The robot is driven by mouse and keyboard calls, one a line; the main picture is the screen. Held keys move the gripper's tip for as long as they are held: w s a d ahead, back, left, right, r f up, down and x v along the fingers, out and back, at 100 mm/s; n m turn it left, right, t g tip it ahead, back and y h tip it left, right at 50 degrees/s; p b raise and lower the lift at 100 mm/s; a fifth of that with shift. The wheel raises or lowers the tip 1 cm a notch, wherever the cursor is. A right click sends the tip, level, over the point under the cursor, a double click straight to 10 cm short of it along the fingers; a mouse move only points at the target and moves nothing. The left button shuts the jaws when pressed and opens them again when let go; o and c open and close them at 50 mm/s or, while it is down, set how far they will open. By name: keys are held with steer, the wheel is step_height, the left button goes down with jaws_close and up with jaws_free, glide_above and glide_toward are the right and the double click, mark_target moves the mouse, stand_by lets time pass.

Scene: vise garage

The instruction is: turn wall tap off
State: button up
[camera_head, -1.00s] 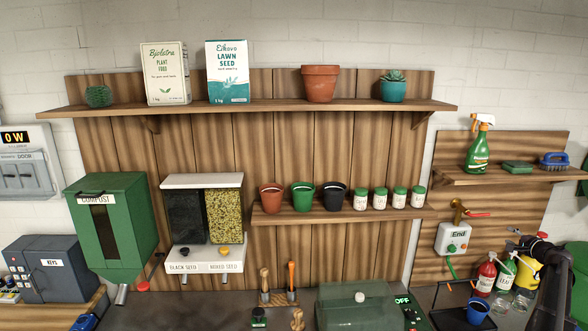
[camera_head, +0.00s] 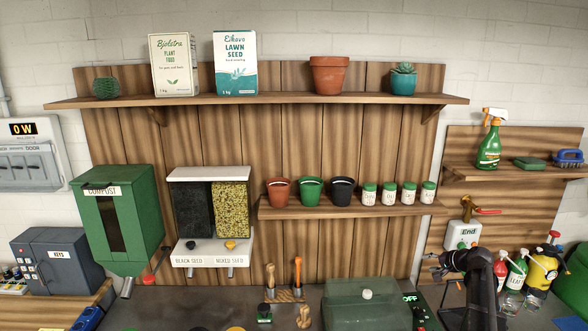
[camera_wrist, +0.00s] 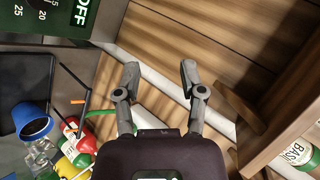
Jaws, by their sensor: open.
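The wall tap (camera_head: 467,205) is brass with a red lever (camera_head: 488,212), on the wooden wall panel at the right in the head view. The lever points to the right, roughly level. Below the tap is a white box labelled "End" (camera_head: 462,236). My gripper (camera_head: 436,262) is below and left of the tap, apart from it. In the wrist view my gripper (camera_wrist: 160,78) is open, with two grey fingers spread and nothing between them. I cannot make out the tap in the wrist view.
A shelf (camera_head: 350,209) with pots and white jars ends just left of the tap. A spray bottle (camera_head: 490,140) stands on the shelf above it. Several bottles, including a yellow one (camera_head: 543,267), stand below right. A green box (camera_head: 365,308) sits on the bench.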

steer(key=s+a+f+n+g, duration=0.1)
steer(key=s+a, duration=0.1)
steer(key=a, duration=0.2)
steer(key=s+a+f+n+g, duration=0.1)
steer(key=a, duration=0.3)
steer(key=s+a+f+n+g+b, duration=0.1)
steer(key=s+a+f, duration=0.1)
steer(key=a, duration=0.2)
steer(key=shift+s+a+f, duration=0.1)
steer(key=shift+s, duration=0.2)
steer(key=s+a+f+n+g+h+b, duration=0.1)
steer(key=s+a+f+n+g+h, duration=0.1)
steer(key=s+a, duration=0.7)
steer(key=s+a+f+n+g+h+b, duration=0.1)
steer(key=s+a+f+n+g, duration=0.3)
steer(key=s+a, duration=0.5)
steer(key=shift+s+f+n+h+b, duration=0.4)
steer(key=shift+s+h, duration=0.5)
steer(key=shift+s, duration=1.15)
steer(key=shift+f, duration=0.1)
